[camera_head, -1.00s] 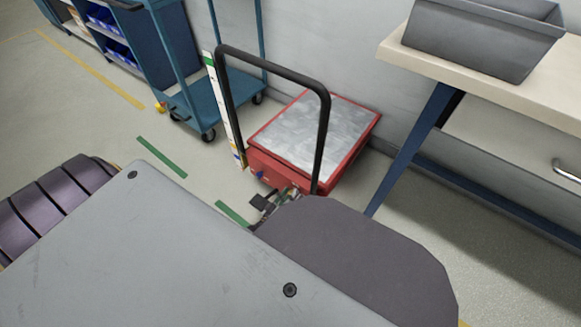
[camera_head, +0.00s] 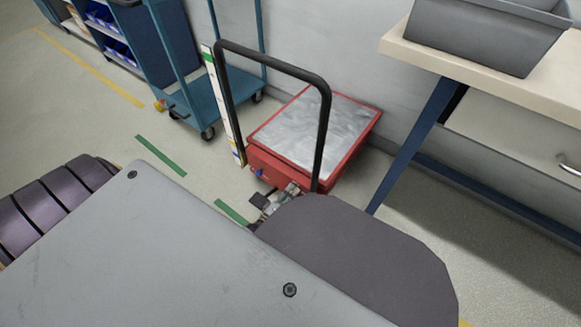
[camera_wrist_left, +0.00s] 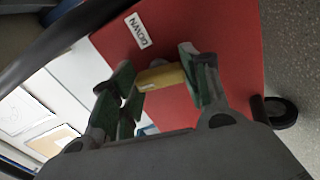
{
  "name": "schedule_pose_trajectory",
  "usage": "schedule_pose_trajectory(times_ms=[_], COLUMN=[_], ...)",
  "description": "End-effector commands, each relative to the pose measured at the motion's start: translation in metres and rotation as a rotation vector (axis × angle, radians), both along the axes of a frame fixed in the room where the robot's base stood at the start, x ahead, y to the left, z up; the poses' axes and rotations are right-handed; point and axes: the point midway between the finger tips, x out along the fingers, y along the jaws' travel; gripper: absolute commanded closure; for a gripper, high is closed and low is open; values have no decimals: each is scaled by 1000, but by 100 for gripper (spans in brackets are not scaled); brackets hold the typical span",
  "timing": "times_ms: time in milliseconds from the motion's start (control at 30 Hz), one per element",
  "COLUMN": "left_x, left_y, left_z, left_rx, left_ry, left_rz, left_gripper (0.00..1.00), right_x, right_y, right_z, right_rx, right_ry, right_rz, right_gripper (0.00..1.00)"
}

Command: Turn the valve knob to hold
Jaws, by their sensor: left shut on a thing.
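The red lift cart (camera_head: 255,158) with a metal top (camera_head: 315,130) and a black push handle (camera_head: 272,63) stands by the wall. In the left wrist view, the yellow valve knob (camera_wrist_left: 163,77) is in front of the cart's red face (camera_wrist_left: 215,30). A white label (camera_wrist_left: 138,30) is above it, its lettering turned in the picture. My left gripper (camera_wrist_left: 157,76) has its green-padded fingers on either side of the knob, shut on it. In the head view this gripper (camera_head: 270,200) shows small at the cart's near end, mostly hidden by my arm. My right gripper is not in view.
A white scale strip with coloured marks (camera_head: 223,105) stands upright by the handle. A blue trolley (camera_head: 205,100) is behind on the left. A workbench (camera_head: 480,70) with a grey bin (camera_head: 480,35) is on the right. Floor at left is open, with green tape (camera_head: 162,155).

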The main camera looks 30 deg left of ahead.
Motion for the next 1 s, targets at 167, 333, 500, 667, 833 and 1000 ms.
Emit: schedule_pose_trajectory(times_ms=[167,333,500,667,833,1000], left_x=[0,0,0,0,0,0], left_y=[2,2,2,2,2,2], left_z=[0,0,0,0,0,0], left_rx=[-99,-160,-189,-195,-195,-195], left_ry=[8,13,16,16,16,16], left_rz=[2,2,2,2,3,2], left_gripper=[78,78,78,78,78,41], right_x=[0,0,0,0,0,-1], right_y=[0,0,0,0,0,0], right_z=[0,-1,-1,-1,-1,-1], right_rx=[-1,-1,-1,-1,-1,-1], right_ry=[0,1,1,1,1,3], right_rz=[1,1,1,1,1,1], right_gripper=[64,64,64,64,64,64])
